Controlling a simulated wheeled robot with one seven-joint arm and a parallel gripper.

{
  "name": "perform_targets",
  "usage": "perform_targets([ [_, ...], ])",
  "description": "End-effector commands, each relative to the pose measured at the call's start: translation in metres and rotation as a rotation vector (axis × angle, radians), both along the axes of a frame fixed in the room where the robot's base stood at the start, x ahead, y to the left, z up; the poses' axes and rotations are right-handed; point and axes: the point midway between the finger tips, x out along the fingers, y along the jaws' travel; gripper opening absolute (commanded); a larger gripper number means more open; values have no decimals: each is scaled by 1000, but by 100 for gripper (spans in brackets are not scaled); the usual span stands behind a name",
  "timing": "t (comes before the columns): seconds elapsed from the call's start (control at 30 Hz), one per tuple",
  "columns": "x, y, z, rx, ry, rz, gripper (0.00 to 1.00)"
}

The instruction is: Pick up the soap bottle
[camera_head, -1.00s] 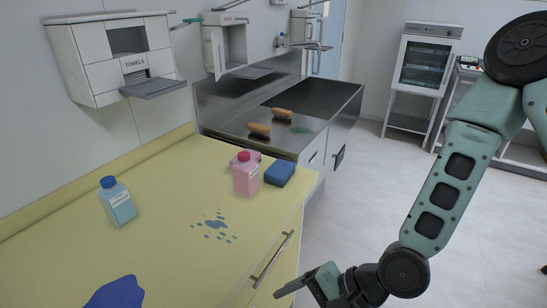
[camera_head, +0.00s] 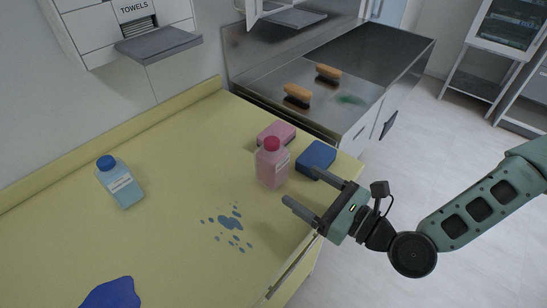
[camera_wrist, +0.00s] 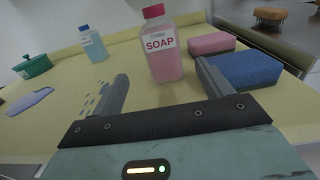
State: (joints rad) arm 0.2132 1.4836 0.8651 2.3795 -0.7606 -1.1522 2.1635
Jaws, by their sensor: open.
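The soap bottle (camera_head: 271,165) is pink with a red cap and a white label. It stands upright on the yellow counter near the front edge. In the wrist view the soap bottle (camera_wrist: 162,48) shows the word SOAP and stands ahead of my gripper, between the lines of the two fingers. My gripper (camera_head: 308,188) is open and empty, at the counter's front edge, to the right of and nearer than the bottle. In the wrist view my gripper (camera_wrist: 165,90) has its fingers spread, and they appear short of the bottle.
A blue sponge (camera_head: 316,158) and a pink sponge (camera_head: 277,134) lie close beside and behind the bottle. Blue spots (camera_head: 230,224) mark the counter (camera_head: 170,250). A blue-capped bottle (camera_head: 122,185) stands left. Two orange-brown brushes (camera_head: 298,95) lie on the steel top. A green pot (camera_wrist: 33,66) stands far left.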

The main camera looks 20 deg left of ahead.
Motion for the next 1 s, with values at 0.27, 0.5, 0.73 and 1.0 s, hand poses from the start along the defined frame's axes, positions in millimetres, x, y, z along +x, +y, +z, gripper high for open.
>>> perform_targets([
  [0.27, 16, 42, 2, -1, -2, 2, 78],
  [0.5, 25, 58, 3, -1, -4, 1, 78],
  [0.73, 40, 86, 3, -1, -3, 1, 78],
  [1.0, 43, 93, 0, -1, 0, 1, 78],
])
